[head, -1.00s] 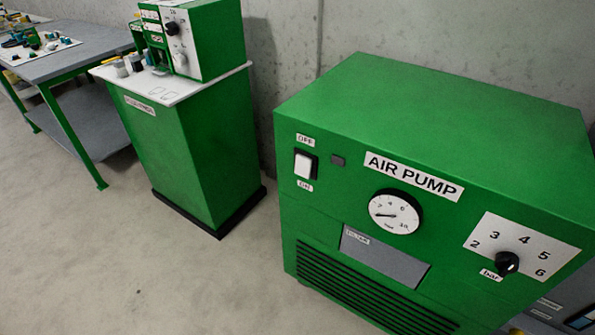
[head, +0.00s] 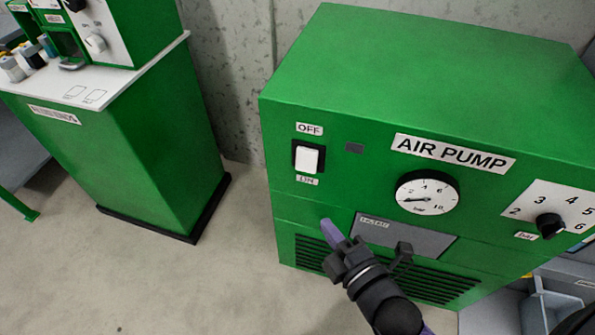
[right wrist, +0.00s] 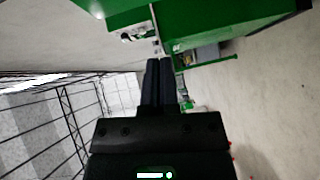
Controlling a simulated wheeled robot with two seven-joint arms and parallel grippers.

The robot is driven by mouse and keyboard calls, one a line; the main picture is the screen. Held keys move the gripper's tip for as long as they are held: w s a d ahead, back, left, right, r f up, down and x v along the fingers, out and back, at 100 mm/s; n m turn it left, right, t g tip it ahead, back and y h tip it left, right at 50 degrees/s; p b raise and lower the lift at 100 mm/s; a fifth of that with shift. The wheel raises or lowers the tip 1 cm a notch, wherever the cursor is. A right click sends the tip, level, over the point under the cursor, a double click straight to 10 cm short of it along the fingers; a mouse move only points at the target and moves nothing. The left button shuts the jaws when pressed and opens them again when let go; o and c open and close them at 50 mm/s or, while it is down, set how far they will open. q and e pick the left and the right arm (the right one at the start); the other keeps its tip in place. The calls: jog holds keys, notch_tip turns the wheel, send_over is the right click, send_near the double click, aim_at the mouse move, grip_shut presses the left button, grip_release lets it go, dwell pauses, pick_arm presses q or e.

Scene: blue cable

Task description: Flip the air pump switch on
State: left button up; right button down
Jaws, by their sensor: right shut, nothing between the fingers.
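The air pump (head: 420,75) is a green box against the wall in the head view. Its white rocker switch (head: 307,158) sits on the front at the upper left, between an OFF label above and an ON label below. A small dark indicator (head: 354,147) is to its right. My right gripper (head: 333,232) is in front of the pump, below the switch and apart from it in the picture. In the right wrist view its fingers (right wrist: 158,80) are together and empty. My left gripper is not in view.
A round gauge (head: 427,192) and a black bar knob (head: 549,225) are on the pump's front. A green cabinet (head: 140,150) with a white top stands to the left. Bare floor (head: 235,260) lies between them. A grey bin (head: 548,308) is at the lower right.

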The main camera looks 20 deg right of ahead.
jog(key=b, duration=0.4)
send_near(299, 168)
jog(key=w+a, duration=0.3)
jog(key=a, duration=0.1)
jog(key=w+d+b, duration=0.2)
jog(key=w, duration=0.1)
jog(key=shift+d+f, duration=0.35)
jog(key=shift+f, duration=0.05)
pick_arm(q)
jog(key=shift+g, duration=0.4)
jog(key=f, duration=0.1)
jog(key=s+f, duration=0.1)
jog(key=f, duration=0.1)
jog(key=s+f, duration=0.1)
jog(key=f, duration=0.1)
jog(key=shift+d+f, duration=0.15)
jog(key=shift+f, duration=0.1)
pick_arm(e)
jog(key=shift+w+r, duration=0.1)
